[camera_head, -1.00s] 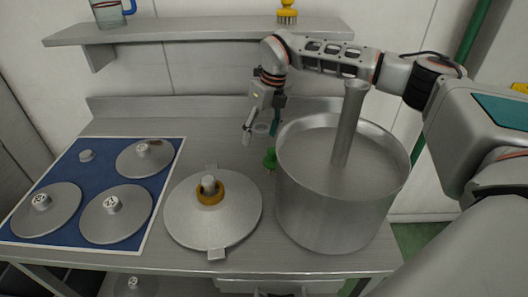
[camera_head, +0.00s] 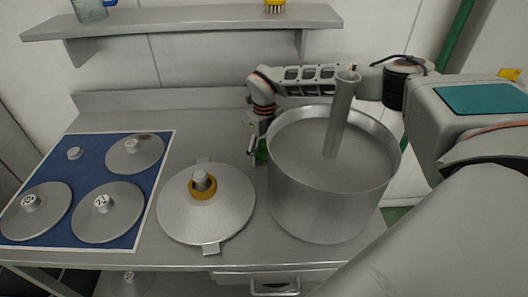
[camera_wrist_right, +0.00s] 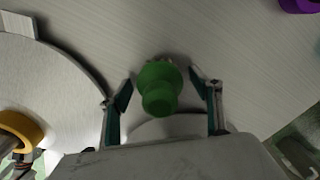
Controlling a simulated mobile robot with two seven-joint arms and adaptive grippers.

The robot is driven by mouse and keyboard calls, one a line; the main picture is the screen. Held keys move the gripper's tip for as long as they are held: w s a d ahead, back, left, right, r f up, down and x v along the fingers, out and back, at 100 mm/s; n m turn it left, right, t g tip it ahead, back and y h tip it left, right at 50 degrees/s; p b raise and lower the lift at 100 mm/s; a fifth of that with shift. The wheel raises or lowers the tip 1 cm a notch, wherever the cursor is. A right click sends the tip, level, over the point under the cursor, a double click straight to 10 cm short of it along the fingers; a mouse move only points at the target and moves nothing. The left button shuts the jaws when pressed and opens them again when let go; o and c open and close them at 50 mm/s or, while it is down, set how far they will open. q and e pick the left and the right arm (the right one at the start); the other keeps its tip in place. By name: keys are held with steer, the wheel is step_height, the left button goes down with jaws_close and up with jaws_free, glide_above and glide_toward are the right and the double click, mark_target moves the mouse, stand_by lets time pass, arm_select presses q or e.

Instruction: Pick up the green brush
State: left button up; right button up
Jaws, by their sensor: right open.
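The green brush (camera_wrist_right: 160,86) stands on the metal worktop between the two fingers of my right gripper (camera_wrist_right: 163,90) in the right wrist view. The fingers are open on either side of it, with a gap at each side. In the head view only a bit of the green brush (camera_head: 262,150) shows, between the large pot and the round lid, partly covered by my right gripper (camera_head: 254,148). My left gripper is not in view.
The large metal pot (camera_head: 300,205) with an upright pipe stands just right of the brush. A round lid (camera_head: 225,215) with a yellow ring lies to the left. Several weighted discs lie on a blue mat (camera_head: 88,165). A shelf (camera_head: 180,22) holds a jug and a yellow brush.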

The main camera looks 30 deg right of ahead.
steer(key=c, duration=1.4)
steer(key=shift+r, duration=0.1)
step_height(320, 180, up, 20)
steer(key=shift+f+b, duration=0.1)
steer(key=shift+b, duration=0.6)
steer(key=o, duration=0.7)
steer(key=c, duration=0.4)
steer(key=shift+o, duration=0.2)
